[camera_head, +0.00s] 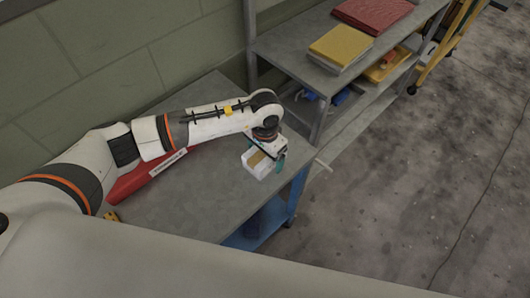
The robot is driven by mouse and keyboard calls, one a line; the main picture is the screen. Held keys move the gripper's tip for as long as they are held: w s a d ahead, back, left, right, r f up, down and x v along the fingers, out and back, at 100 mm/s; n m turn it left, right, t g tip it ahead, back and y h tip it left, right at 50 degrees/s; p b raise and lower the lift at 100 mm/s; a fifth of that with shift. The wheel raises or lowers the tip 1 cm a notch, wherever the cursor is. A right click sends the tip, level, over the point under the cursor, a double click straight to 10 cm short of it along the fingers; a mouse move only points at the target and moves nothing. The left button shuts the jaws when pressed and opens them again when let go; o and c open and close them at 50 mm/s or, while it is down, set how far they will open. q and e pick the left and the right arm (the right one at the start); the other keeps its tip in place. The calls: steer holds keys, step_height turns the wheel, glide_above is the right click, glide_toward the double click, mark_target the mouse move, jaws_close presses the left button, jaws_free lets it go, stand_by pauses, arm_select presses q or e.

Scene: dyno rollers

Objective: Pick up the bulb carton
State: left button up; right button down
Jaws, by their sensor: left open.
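The bulb carton (257,165) is a small white box with a tan patch on top, near the right end of the grey workbench. My left arm comes in from the left and reaches over the bench. My left gripper (266,158) is open, with its fingers on either side of the carton. A teal fingertip shows at the carton's right side. I cannot tell whether the fingers touch it. My right gripper is not in view.
The grey bench (190,205) has a red toolbox-like object (140,178) behind my arm. A shelf unit (290,45) with a yellow stack (341,44) and a red item (373,14) stands behind. Open concrete floor lies right.

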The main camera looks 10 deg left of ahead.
arm_select(q)
steer(key=shift+f, duration=0.1)
steer(key=shift+c, duration=0.6)
steer(key=c, duration=1)
